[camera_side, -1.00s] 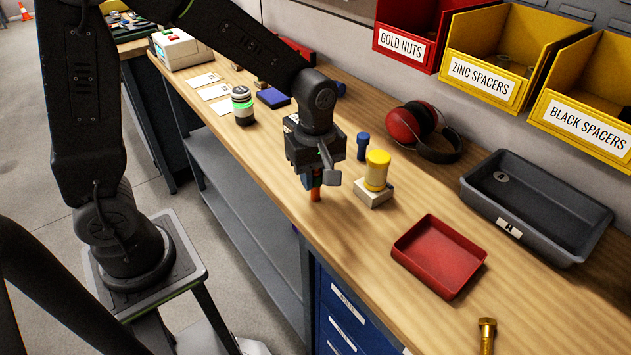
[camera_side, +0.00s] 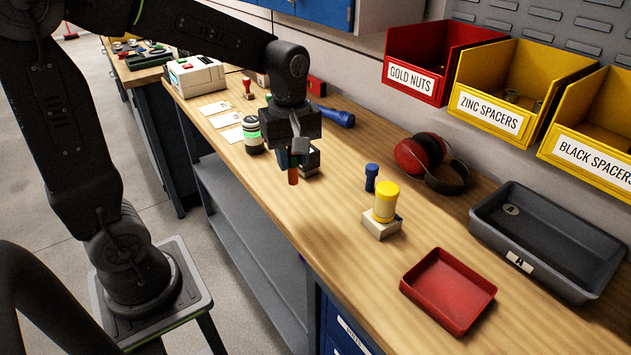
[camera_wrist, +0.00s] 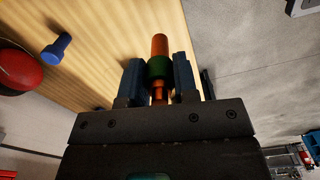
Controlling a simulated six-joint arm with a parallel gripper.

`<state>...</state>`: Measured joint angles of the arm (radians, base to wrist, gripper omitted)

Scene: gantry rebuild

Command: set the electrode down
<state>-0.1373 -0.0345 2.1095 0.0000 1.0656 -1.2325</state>
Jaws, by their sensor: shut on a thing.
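The electrode is an orange-copper rod with a green band (camera_side: 293,176). It hangs roughly upright below my gripper (camera_side: 292,160), over the wooden bench (camera_side: 345,235). In the wrist view the electrode (camera_wrist: 159,47) sticks out between the two blue fingers of my gripper (camera_wrist: 159,75), which are shut on it around the green band. Its upper end is hidden by the fingers in the side view. Its lower end looks clear of the bench top, but the exact gap cannot be told.
A small dark block (camera_side: 312,160) with a pale base is close behind my gripper. A green-banded jar (camera_side: 253,136) is to the left.

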